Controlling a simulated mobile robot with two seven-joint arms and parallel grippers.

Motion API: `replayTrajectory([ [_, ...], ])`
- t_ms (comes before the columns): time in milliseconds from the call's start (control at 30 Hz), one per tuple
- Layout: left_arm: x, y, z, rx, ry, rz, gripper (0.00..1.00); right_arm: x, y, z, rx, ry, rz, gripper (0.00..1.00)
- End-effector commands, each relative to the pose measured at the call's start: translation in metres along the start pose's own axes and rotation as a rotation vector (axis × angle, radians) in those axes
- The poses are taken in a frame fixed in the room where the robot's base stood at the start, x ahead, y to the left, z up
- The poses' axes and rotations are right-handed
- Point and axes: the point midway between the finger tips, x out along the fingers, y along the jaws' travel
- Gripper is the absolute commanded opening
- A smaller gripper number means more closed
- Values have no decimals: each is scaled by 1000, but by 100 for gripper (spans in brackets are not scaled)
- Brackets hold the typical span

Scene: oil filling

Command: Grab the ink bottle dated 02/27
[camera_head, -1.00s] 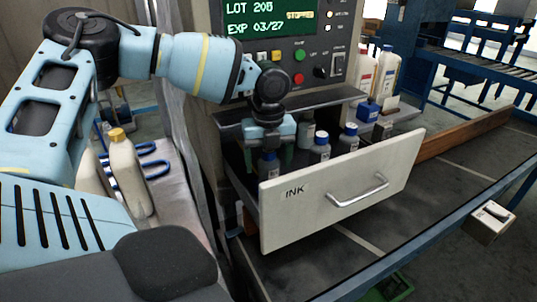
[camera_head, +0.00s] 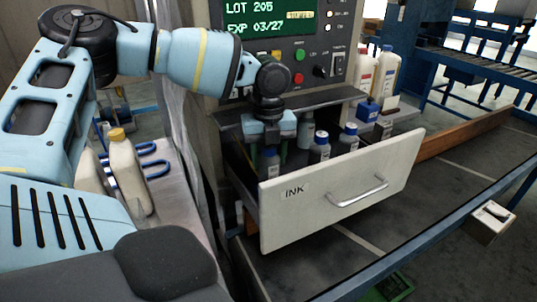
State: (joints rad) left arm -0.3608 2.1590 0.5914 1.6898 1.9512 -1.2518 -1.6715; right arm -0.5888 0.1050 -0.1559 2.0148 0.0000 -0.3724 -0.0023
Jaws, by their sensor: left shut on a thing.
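The open drawer labelled INK (camera_head: 335,205) holds several small ink bottles with blue or grey caps. My left gripper (camera_head: 270,143) points down into the drawer's left end and is shut on a blue-capped ink bottle (camera_head: 270,162). The drawer front hides the lower part of this bottle, and its date is too small to read. My right gripper is not in view.
The machine panel (camera_head: 268,27) above shows LOT 205 and EXP 03/27. White jugs (camera_head: 386,72) and a blue-capped container (camera_head: 368,110) stand behind the drawer. A yellow-capped jug (camera_head: 124,165) stands at left. A dark conveyor (camera_head: 430,185) runs below the drawer.

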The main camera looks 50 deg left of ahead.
Motion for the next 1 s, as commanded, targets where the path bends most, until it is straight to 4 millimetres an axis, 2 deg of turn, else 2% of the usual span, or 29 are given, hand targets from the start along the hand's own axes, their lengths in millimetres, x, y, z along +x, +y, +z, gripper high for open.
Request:
replayTrajectory([
  [167, -25, -1, 0, -1, -2, -4, 26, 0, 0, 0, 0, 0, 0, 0],
  [467, -86, -1, 0, 0, -2, -4, 26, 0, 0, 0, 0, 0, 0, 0],
  [1000, -214, 0, 0, 0, -2, -2, 26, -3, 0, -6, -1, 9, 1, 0],
])
